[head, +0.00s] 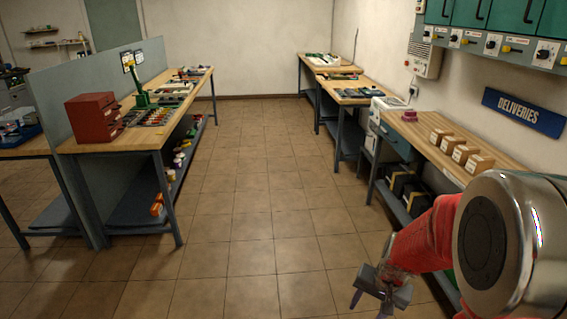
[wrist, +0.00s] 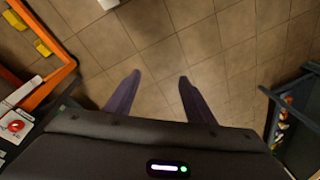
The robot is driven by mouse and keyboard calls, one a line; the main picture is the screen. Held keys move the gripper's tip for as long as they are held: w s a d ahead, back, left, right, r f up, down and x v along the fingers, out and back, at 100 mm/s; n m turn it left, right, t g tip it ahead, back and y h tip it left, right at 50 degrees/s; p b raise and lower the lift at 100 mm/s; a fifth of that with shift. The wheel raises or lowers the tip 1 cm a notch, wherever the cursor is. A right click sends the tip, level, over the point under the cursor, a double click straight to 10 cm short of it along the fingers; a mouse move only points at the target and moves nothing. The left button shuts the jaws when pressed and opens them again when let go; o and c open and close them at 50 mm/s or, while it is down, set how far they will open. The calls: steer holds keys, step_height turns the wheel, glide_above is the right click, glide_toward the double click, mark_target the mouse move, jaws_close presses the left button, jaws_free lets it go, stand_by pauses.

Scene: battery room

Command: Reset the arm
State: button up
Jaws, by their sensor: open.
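My gripper (head: 371,300) hangs at the lower right of the head view, low over the tiled floor, beside the near workbench on the right. My red-sleeved arm reaches down to it from the right edge. In the wrist view my gripper (wrist: 160,85) shows two dark fingers spread apart, with only floor tiles (wrist: 210,55) between and beyond them. It is open and holds nothing.
A workbench (head: 433,154) with several small boxes stands close on the right under a DELIVERIES sign (head: 523,112). A workbench (head: 78,148) with a red drawer cabinet (head: 93,117) stands left. The tiled aisle (head: 240,190) between is clear.

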steer(key=s+a+r+n+t, duration=0.1)
steer(key=s+a+r+n, duration=0.2)
steer(key=s+r, duration=0.5)
steer(key=s+a+r+n+t+h, duration=0.1)
steer(key=s+a+r+n+t, duration=0.1)
steer(key=s+r, duration=0.6)
step_height(320, 180, up, 7)
steer(key=shift+s+a+r+n+t, duration=0.1)
steer(key=shift+s+a+n+t, duration=0.25)
steer(key=shift+a, duration=0.45)
